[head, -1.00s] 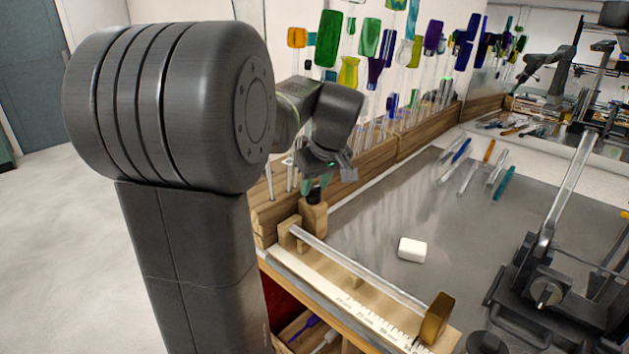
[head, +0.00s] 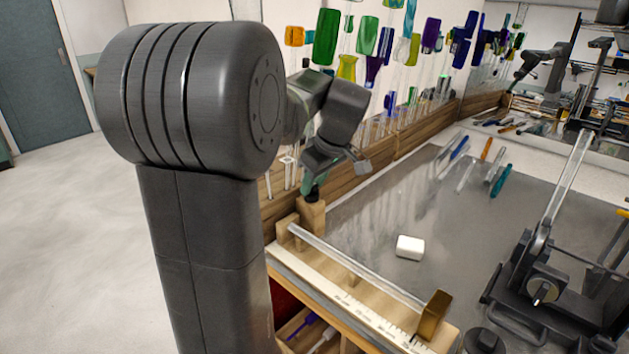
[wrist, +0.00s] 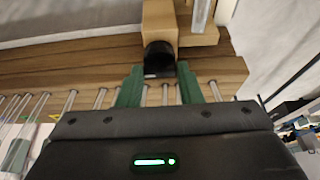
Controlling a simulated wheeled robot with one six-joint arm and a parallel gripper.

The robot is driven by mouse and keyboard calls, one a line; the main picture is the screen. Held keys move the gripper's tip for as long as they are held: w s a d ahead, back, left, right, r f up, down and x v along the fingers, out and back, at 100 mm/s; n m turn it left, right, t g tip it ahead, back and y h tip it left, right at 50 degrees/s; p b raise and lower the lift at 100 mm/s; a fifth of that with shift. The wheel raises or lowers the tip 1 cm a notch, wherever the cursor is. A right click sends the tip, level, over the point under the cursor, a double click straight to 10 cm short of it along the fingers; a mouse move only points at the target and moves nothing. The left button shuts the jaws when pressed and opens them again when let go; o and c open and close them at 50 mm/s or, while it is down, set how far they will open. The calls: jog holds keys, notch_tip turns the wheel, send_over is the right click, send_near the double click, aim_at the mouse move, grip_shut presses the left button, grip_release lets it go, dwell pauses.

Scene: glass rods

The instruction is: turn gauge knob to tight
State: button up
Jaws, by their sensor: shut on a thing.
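The gauge knob is a small black cylinder (wrist: 159,58) on a wooden block (wrist: 159,18) at the end of the gauge. In the head view the knob (head: 313,197) sits on top of the block (head: 312,217), at the far left end of the gauge. My gripper (head: 310,188) reaches down to it from above, tilted. In the wrist view the green fingers of my gripper (wrist: 159,72) stand either side of the knob, shut on it. The exact contact and any tight mark on the knob are hidden or too small to tell.
A clear glass rod (head: 350,265) lies along the gauge above a white ruler (head: 345,308), towards a brass stop (head: 432,314). A black lever device (head: 540,275) stands right. Glass rods stand in a wooden rack (head: 385,155) behind.

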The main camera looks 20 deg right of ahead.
jog(key=o, duration=1)
jog(key=shift+c, duration=0.2)
jog(key=shift+r, duration=0.15)
jog(key=v, duration=1.3)
jog(key=shift+s+r+b, duration=0.25)
jog(key=shift+b, duration=0.2)
jog(key=shift+f, duration=0.1)
jog(key=p+x, duration=0.1)
jog(key=x, duration=1.2)
jog(key=shift+w+f, duration=0.25)
jog(key=shift+f, duration=0.05)
jog(key=shift+r, duration=0.1)
